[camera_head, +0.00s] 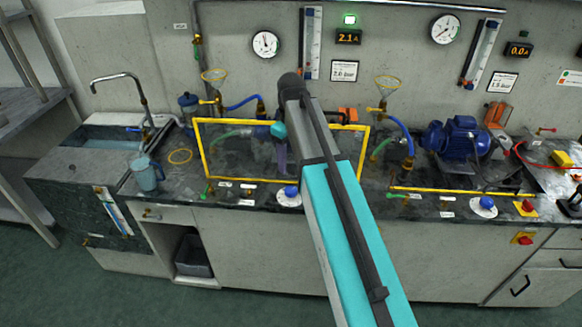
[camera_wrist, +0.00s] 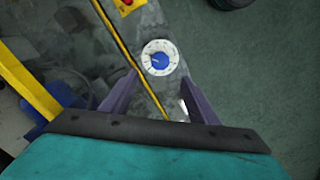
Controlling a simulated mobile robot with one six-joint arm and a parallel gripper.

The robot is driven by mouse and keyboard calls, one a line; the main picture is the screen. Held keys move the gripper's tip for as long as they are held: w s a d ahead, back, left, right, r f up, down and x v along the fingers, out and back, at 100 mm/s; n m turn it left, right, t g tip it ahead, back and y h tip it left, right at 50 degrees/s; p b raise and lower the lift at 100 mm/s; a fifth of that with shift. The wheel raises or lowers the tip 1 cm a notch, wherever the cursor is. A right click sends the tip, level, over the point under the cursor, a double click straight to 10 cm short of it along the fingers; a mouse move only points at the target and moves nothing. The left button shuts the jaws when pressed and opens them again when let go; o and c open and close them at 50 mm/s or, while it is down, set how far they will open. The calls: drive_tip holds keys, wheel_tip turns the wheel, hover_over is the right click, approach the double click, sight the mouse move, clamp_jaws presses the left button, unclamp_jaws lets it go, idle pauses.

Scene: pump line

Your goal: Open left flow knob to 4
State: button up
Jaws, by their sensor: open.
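The left flow knob (camera_head: 289,191) is a blue knob on a round white dial at the front of the worktop, below the yellow guard frame. In the wrist view the blue knob (camera_wrist: 159,61) and its dial lie just beyond the fingertips, near the middle. The dial numbers and the setting are too small to read. My gripper (camera_wrist: 160,77) is open, with its two purple fingers on either side of the line to the dial and nothing between them. In the head view my gripper (camera_head: 281,157) hangs above the worktop behind the knob, partly hidden by my arm.
The yellow guard frame (camera_head: 200,150) stands around the left pump area. A second blue knob (camera_head: 487,202) sits at the right. The left display (camera_head: 348,37) reads 2.1 A. A jug (camera_head: 146,175) stands by the sink. A red-and-yellow switch (camera_wrist: 127,3) shows beyond the dial.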

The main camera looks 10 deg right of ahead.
sight(291, 190)
drive_tip(key=shift+r, duration=0.6)
drive_tip(key=m+p, duration=0.4)
drive_tip(key=m, duration=0.5)
drive_tip(key=shift+f, duration=0.1)
idle(0.5)
drive_tip(key=shift+f+p, duration=2.1)
drive_tip(key=shift+f, duration=4.7)
